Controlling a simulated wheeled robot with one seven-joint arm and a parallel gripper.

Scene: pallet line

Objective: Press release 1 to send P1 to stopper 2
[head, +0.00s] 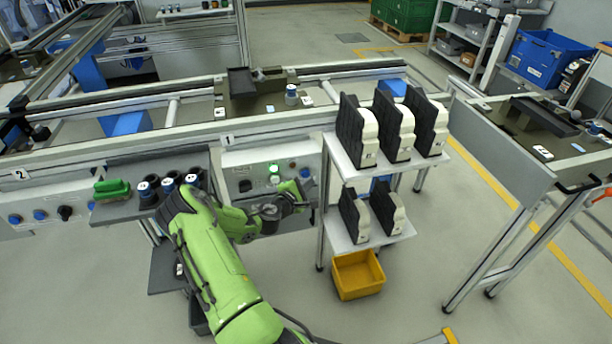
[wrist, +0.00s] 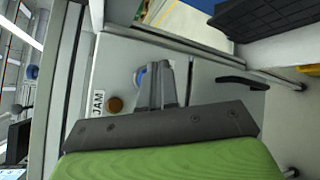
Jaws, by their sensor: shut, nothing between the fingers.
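Control panel 1 (head: 257,158) hangs on the front of the conveyor, with a "1" label above it. It carries a black knob (head: 245,186), a lit green lamp (head: 274,169) and a blue button (head: 304,173) at its right end. My gripper (head: 300,190) is shut and empty at the panel's right end, close to the blue button. In the wrist view the closed fingertips (wrist: 160,68) partly cover the blue button (wrist: 139,76); contact cannot be told. A dark pallet (head: 238,108) with parts on it sits on the conveyor above the panel; its label is unreadable.
A white rack (head: 343,165) with black-and-white parts stands just right of my gripper, above a yellow bin (head: 358,275). Panel 2 (head: 40,227) is at the left. Another pallet (head: 520,128) is at the right.

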